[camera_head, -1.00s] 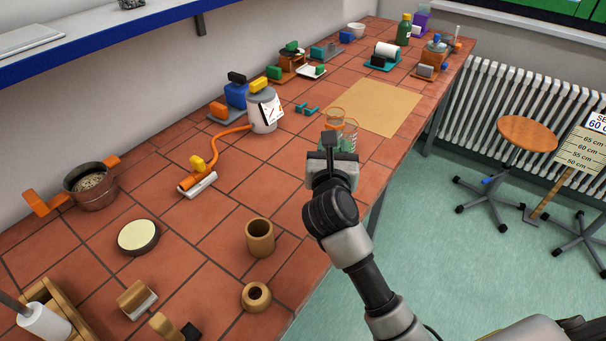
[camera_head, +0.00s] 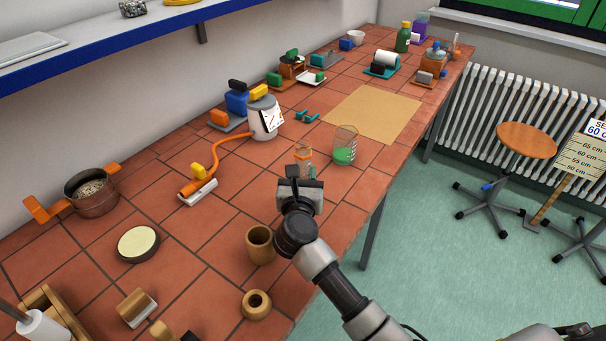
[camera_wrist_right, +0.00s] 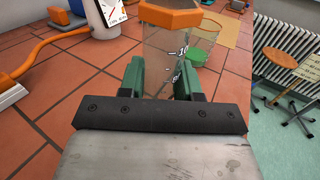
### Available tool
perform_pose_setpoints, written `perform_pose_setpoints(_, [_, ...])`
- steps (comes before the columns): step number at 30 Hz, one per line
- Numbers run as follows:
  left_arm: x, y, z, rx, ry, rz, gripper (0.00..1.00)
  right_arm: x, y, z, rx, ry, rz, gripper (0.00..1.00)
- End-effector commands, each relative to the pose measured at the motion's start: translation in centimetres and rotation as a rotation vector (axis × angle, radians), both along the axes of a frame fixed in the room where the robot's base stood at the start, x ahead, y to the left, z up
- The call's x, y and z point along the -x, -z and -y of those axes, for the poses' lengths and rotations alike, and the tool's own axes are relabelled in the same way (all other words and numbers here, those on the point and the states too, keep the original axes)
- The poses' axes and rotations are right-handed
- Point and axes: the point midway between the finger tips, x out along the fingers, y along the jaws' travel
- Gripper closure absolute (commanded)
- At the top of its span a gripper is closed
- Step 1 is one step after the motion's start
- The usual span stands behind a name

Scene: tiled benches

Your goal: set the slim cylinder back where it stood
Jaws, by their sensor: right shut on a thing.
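The slim cylinder (camera_head: 304,164) is clear, with an orange collar, and is held in my right gripper (camera_head: 302,178). In the right wrist view, the cylinder (camera_wrist_right: 164,52) stands between the green fingers, its orange collar (camera_wrist_right: 170,17) at the top of the picture. My right gripper is shut on it. Its lower part is hidden in the head view, and I cannot tell whether it touches the bench. A clear beaker (camera_head: 345,146) with green liquid stands beyond it to the right; it also shows in the wrist view (camera_wrist_right: 201,52). My left gripper is not in view.
A wooden cup (camera_head: 260,246) and a wooden ring (camera_head: 256,305) stand at the near side of the tiled bench. An orange hose (camera_head: 214,158) leads to a white device (camera_head: 264,121). A tan mat (camera_head: 377,113) lies bare beyond the beaker. Tiles left of the gripper are clear.

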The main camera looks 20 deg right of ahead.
Motion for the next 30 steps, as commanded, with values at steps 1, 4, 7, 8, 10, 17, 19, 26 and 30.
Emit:
perform_pose_setpoints(1, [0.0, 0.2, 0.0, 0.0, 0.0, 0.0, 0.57, 0.0, 0.2, 0.0, -0.001, 0.0, 0.0, 1.0])
perform_pose_setpoints(4, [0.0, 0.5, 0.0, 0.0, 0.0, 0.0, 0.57, 0.0, 0.6, 0.0, -0.001, 0.0, 0.0, 1.0])
perform_pose_setpoints(7, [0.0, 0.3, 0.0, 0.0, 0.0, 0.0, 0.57, 0.0, 0.4, 0.0, 0.0, 0.0, -0.001, 0.51])
perform_pose_setpoints(8, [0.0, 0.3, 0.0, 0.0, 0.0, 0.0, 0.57, 0.0, 0.4, 0.0, 0.0, 0.0, -0.001, 0.47])
perform_pose_setpoints(10, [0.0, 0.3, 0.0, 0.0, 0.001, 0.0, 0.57, 0.0, 0.4, 0.0, 0.0, 0.0, -0.001, 0.41])
perform_pose_setpoints(17, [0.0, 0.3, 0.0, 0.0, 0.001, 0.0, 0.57, 0.0, 0.4, 0.0, 0.001, 0.0, 0.0, 0.41])
perform_pose_setpoints(19, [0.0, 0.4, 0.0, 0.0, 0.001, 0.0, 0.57, 0.0, 0.3, 0.0, 0.003, 0.0, 0.001, 0.41])
perform_pose_setpoints(26, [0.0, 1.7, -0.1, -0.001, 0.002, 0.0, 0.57, 3.1, 1.0, -1.2, -0.007, -0.001, -0.003, 0.41])
perform_pose_setpoints(30, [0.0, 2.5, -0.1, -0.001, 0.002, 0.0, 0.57, 6.0, 1.1, -2.1, -0.004, -0.001, -0.003, 0.41])
